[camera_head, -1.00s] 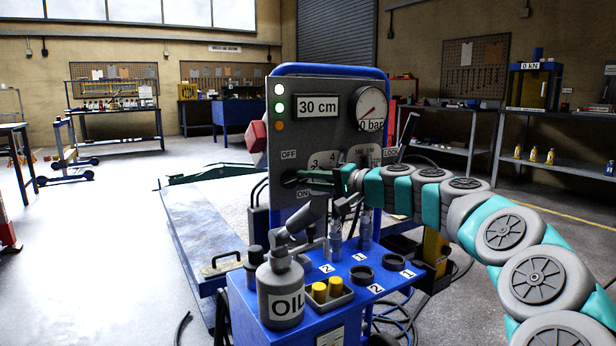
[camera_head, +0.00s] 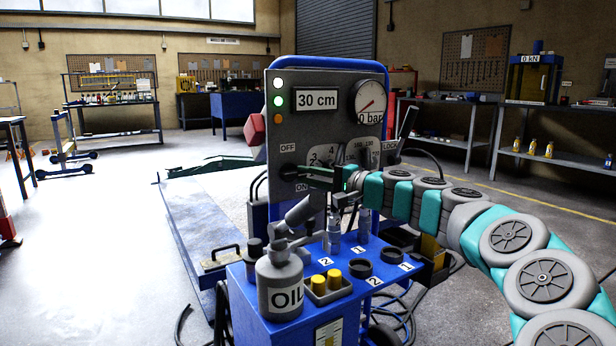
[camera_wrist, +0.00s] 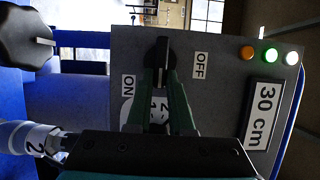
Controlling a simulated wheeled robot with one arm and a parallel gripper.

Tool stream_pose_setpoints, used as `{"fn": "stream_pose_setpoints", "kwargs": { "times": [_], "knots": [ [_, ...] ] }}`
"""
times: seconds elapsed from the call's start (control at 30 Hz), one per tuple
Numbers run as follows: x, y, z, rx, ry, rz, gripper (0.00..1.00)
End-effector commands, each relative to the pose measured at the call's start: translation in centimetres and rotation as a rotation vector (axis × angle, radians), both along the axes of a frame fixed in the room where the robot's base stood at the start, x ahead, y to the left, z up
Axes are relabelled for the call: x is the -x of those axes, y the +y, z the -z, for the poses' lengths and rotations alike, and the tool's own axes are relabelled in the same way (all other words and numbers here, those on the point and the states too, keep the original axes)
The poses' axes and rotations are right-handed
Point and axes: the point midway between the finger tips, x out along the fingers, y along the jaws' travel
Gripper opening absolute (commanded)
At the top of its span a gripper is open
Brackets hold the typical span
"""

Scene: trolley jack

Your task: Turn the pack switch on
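The pack switch (camera_head: 287,171) is a dark lever on the left of the grey control panel, between the OFF and ON labels. In the wrist view the switch (camera_wrist: 162,52) stands upright in the picture, with ON to its left and OFF to its right. My gripper (camera_head: 308,173) reaches it from the right. Its green fingers (camera_wrist: 163,78) converge on the lever from both sides and appear shut on it. The fingers partly hide the lever, and I cannot tell exactly which label it points at.
The panel (camera_head: 330,125) has a 30 cm display, a gauge reading near 0 bar, and white, green and orange lamps. Below, the blue cart top (camera_head: 335,268) holds an oil bottle (camera_head: 280,285), yellow caps and dark rings. A black knob (camera_wrist: 27,38) is near my wrist.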

Motion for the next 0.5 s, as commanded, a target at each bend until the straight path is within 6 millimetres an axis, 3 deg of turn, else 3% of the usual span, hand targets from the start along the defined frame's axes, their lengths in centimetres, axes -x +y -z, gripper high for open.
{"fn": "stream_pose_setpoints", "kwargs": {
  "times": [0.03, 0.27, 0.5],
  "knots": [
    [-0.08, -0.15, 0.04, -0.001, 0.001, 0.003, 0.24],
    [-0.04, -0.07, 0.03, -0.001, 0.001, 0.001, 0.5],
    [0.01, -0.07, 0.01, 0.0, 0.0, 0.001, 0.5]
  ]
}}
